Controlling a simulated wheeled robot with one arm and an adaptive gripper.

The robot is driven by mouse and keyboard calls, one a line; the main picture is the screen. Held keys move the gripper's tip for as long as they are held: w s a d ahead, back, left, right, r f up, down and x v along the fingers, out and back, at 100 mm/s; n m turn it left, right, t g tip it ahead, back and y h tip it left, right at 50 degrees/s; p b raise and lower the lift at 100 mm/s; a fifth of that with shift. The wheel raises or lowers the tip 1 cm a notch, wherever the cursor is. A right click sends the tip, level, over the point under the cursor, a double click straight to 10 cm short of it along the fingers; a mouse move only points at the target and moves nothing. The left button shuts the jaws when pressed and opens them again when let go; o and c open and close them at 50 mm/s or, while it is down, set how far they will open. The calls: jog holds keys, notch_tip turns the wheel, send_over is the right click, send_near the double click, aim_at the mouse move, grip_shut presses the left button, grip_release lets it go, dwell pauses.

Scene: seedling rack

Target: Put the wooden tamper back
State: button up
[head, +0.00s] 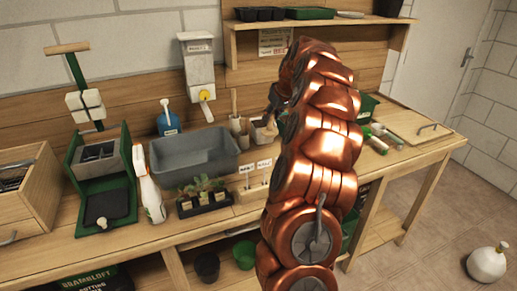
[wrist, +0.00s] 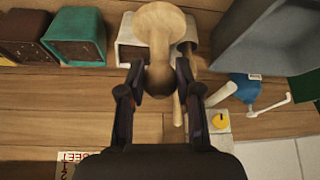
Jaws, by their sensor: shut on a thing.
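The wooden tamper (wrist: 162,22) shows in the wrist view as a pale, round-headed wooden piece. My gripper (wrist: 158,88) is shut on it, with one dark finger on each side. In the wrist view the tamper overlaps a whitish pot (wrist: 128,42) and hides part of it; I cannot tell whether they touch. In the head view my gripper (head: 274,105) is above the back of the bench, near a light pot (head: 262,134). My copper arm covers much of that area, and the tamper is not clear there.
A grey tub (head: 190,160) and a seedling tray (head: 203,201) are left of my arm. A pot with wooden sticks (head: 235,124) stands near the wall. The wrist view shows a teal pot (wrist: 75,36), a brown pot (wrist: 25,38) and a blue bottle (wrist: 243,88). A shelf (head: 300,25) hangs above.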

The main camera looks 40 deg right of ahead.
aim_at(273, 136)
jog(key=shift+w+f, duration=0.15)
jog(key=shift+w, duration=0.05)
jog(key=shift+f, duration=0.25)
jog(key=shift+f+p, duration=1.1)
jog(key=shift+f, duration=3.5)
jog(key=shift+f, duration=0.2)
jog(key=o, duration=1)
jog(key=shift+r, duration=0.1)
jog(key=shift+r, duration=0.15)
